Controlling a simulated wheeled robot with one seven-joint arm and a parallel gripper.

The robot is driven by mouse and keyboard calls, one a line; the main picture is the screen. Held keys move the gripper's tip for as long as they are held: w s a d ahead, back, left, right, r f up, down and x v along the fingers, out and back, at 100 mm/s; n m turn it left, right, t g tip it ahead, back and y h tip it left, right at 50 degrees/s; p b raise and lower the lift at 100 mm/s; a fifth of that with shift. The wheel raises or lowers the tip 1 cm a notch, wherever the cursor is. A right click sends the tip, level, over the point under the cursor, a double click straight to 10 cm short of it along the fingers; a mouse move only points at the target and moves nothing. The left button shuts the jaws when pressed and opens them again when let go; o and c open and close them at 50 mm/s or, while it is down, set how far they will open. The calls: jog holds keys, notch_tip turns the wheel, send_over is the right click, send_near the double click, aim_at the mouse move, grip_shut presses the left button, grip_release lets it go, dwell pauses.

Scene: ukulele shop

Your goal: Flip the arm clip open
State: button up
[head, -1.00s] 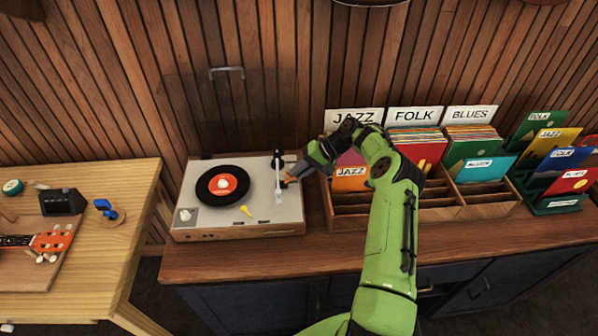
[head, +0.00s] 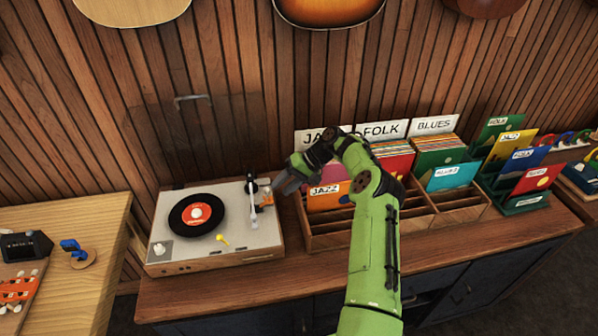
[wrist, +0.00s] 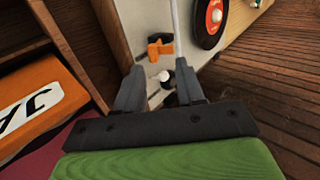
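The arm clip, a small orange piece with a black part (wrist: 160,46), sits on the turntable deck beside the tonearm; it also shows in the head view (head: 268,200). I cannot tell if it is flipped open or shut. The pale tonearm (head: 252,205) runs along the deck's right side, with its black pivot end near the back. My gripper (head: 283,184) is at the deck's right edge, close to the clip. In the wrist view its two grey fingers (wrist: 161,92) are apart, with nothing held between them. The clip lies beyond the fingertips.
The turntable (head: 170,225) carries a black record (head: 182,219) with a red label. The wooden record bin (head: 325,240) stands close to the right of my gripper. A raised clear lid (head: 225,130) stands behind the deck. The cabinet front edge is clear.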

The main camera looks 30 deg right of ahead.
jog(key=p+v, duration=0.3)
jog(key=v, duration=0.8)
jog(key=w+a+r+n+g+h, duration=0.2)
jog(key=w+a+r+n, duration=0.1)
jog(key=a+r, duration=0.75)
jog(key=s+a+r+n+h, duration=0.1)
jog(key=s+a+r+h, duration=0.1)
jog(key=s+a+r, duration=0.3)
jog(key=s+a+r+n+h, duration=0.1)
jog(key=s+a+r+h, duration=0.15)
jog(key=a, duration=0.45)
jog(key=s+a+r+t+h, duration=0.1)
jog(key=s+a+r, duration=0.1)
jog(key=s, duration=0.4)
jog(key=s+a+r+h, duration=0.1)
jog(key=s+a+r, duration=0.1)
jog(key=s, duration=0.3)
jog(key=s+f+t, duration=0.1)
jog(key=s+f, duration=0.1)
jog(key=s, duration=0.6)
jog(key=s+f+t, duration=0.2)
jog(key=s+f, duration=0.1)
jog(key=s, duration=0.5)
jog(key=shift+f, duration=0.3)
